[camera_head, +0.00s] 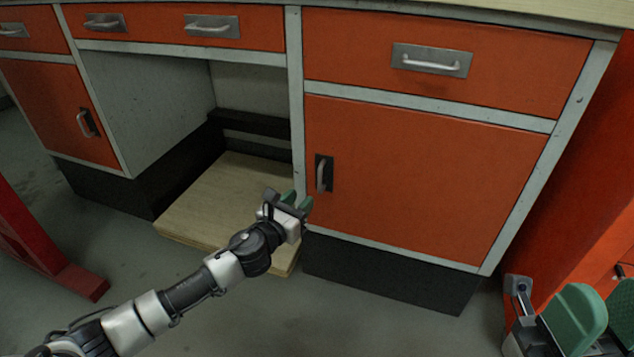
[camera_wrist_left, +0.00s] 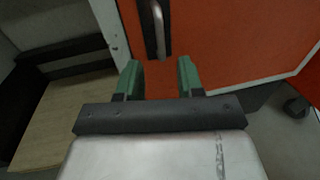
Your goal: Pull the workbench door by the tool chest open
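The workbench door (camera_head: 415,180) is the orange panel at the right of the bench, beside the red tool chest (camera_head: 585,190). It looks closed. Its metal handle (camera_head: 321,174) is vertical on a dark plate near the door's left edge. My left gripper (camera_head: 298,200) is just below and left of the handle, with green fingers apart and nothing between them. In the left wrist view the handle (camera_wrist_left: 158,28) is beyond the fingertips (camera_wrist_left: 160,72), apart from them. My right gripper (camera_head: 595,310) shows only in part at the bottom right corner; its green fingers look apart.
Drawers with metal handles (camera_head: 432,62) run under the bench top. An open bay with a wooden board (camera_head: 215,195) is left of the door. Another orange door (camera_head: 60,110) is further left. A red post with a foot (camera_head: 45,250) stands at the left. The floor in front is clear.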

